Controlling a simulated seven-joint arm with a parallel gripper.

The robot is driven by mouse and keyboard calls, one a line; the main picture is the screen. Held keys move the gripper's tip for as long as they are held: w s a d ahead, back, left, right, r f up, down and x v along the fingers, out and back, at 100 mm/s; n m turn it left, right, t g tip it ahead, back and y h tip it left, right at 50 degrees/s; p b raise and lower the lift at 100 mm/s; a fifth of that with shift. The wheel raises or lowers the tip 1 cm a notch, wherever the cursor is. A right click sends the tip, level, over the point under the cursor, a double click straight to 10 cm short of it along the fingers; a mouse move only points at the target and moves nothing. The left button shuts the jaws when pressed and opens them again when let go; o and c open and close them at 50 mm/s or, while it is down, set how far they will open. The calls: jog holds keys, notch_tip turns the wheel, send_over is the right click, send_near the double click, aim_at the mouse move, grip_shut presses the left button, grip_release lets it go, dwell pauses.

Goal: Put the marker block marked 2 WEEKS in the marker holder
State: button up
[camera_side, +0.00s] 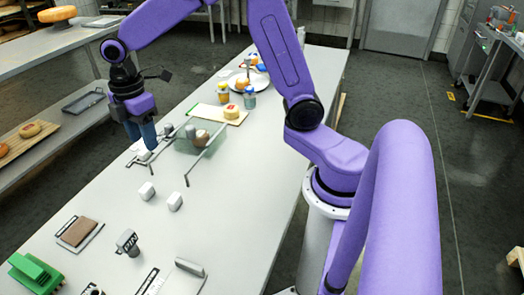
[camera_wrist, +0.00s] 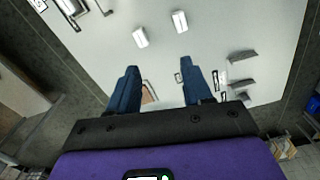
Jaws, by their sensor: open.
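Two small white blocks stand on the table, the left block (camera_side: 147,190) and the right block (camera_side: 174,202) in the side view. Both also show beyond my fingertips in the wrist view, as one block (camera_wrist: 140,38) and another (camera_wrist: 180,21). No marking on either is readable, so I cannot tell which is marked 2 WEEKS. My gripper (camera_side: 142,146) has blue fingers pointing down at the table's left side, behind the blocks in the side view. In the wrist view my gripper (camera_wrist: 159,68) is open, with only bare table between the fingertips. I cannot identify the marker holder with certainty.
A glass-sided frame (camera_side: 205,160) with grey posts stands right of my gripper. A cutting board with cheese (camera_side: 232,115), jars (camera_side: 249,99), a brown pad (camera_side: 76,233), a green device (camera_side: 35,272) and a grey upright tool (camera_side: 128,243) also occupy the table (camera_side: 225,215).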

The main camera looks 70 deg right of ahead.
jog(key=s+d+m, duration=0.1)
jog(key=s+d, duration=0.1)
jog(key=s, duration=1.1)
jog(key=s+d+m, duration=0.2)
jog(key=s, duration=1.2)
jog(key=shift+s+d+f, duration=0.2)
jog(key=shift+s+f, duration=0.05)
jog(key=shift+s, duration=0.05)
